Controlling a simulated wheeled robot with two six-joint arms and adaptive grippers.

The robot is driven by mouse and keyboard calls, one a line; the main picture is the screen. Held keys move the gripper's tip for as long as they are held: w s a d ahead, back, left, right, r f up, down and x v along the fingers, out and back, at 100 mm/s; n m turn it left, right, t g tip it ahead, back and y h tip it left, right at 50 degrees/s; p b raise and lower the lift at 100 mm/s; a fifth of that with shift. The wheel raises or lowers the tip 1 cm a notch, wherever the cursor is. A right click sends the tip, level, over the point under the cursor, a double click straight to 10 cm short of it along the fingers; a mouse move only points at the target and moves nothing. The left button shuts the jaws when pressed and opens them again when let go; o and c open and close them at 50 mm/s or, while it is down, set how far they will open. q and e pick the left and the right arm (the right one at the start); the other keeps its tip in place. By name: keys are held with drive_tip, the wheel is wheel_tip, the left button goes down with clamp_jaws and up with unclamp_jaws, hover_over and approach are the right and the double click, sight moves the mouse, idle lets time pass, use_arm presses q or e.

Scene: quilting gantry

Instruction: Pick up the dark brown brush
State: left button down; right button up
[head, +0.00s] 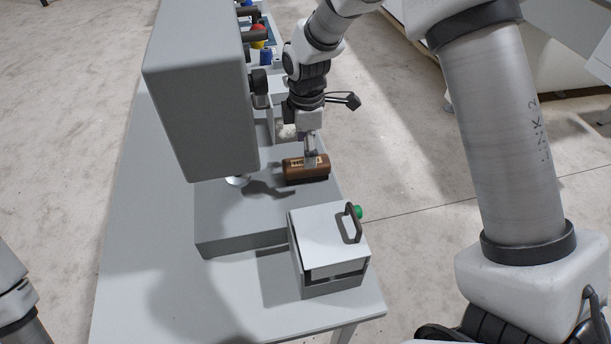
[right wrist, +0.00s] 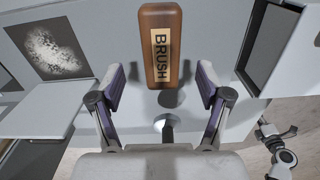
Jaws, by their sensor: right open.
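In the right wrist view the brush (right wrist: 163,70) has a tan label reading BRUSH and sits at upper centre, beyond the gap between the fingers. My right gripper (head: 310,153) points down over the brush in the head view. In the right wrist view it (right wrist: 160,84) is open and empty, with one finger to each side of the brush's near end. Whether a finger touches the brush cannot be told. My left gripper is out of view.
The tall grey machine head (head: 205,95) stands left of my right gripper. A white box with a dark handle (head: 318,232) is in front of the brush. Coloured items (head: 259,38) stand farther back. The front left of the table (head: 150,270) is bare.

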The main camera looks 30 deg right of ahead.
sight(294, 172)
wheel_tip(294, 172, down, 6)
drive_tip(key=shift+a+f+p, duration=0.1)
drive_tip(key=shift+p, duration=1.15)
drive_tip(key=shift+f, duration=0.25)
drive_tip(key=shift+s, duration=0.15)
drive_tip(key=c, duration=1.3)
